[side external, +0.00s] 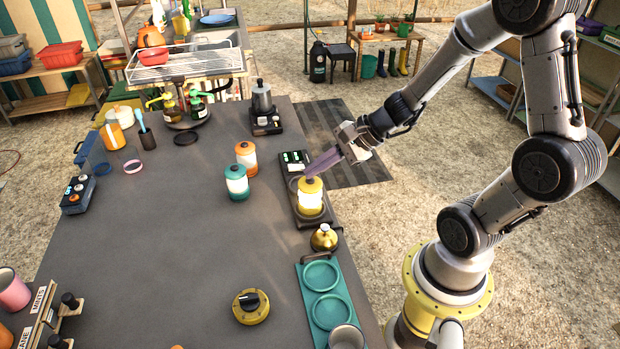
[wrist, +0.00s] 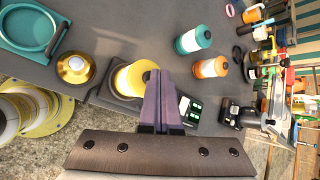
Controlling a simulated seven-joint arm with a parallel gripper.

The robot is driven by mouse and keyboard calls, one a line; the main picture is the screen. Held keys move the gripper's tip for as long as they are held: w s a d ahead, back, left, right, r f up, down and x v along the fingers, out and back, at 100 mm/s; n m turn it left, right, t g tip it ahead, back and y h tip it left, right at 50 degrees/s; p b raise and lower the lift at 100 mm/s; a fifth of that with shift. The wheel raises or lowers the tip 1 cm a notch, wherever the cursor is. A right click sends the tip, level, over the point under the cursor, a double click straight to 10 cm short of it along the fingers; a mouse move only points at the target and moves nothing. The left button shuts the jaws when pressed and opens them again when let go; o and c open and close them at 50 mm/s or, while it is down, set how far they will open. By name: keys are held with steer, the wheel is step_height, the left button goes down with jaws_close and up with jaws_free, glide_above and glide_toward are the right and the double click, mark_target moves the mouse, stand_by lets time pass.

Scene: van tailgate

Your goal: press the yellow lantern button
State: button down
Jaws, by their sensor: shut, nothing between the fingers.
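The yellow lantern (side external: 311,204) stands upright on a dark base at the right edge of the table, its pale middle glowing brightly. My gripper (side external: 309,172) is shut and empty, its purple fingers slanting down to the lantern's dark top. In the wrist view the shut fingers (wrist: 155,76) lie right beside the yellow lantern (wrist: 128,80) and overlap its top edge. The fingers hide part of the top. I cannot tell whether they touch it or see the button clearly.
A teal lantern (side external: 237,184) and an orange lantern (side external: 246,154) stand to the left. A brass dome (side external: 324,238) and a teal tray (side external: 302,275) lie in front. A dark panel with green-white labels (side external: 293,158) is just behind. The table's middle (side external: 175,220) is clear.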

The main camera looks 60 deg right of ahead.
mark_target(316, 181)
steer(key=shift+r, duration=0.65)
steer(key=shift+r, duration=2.5)
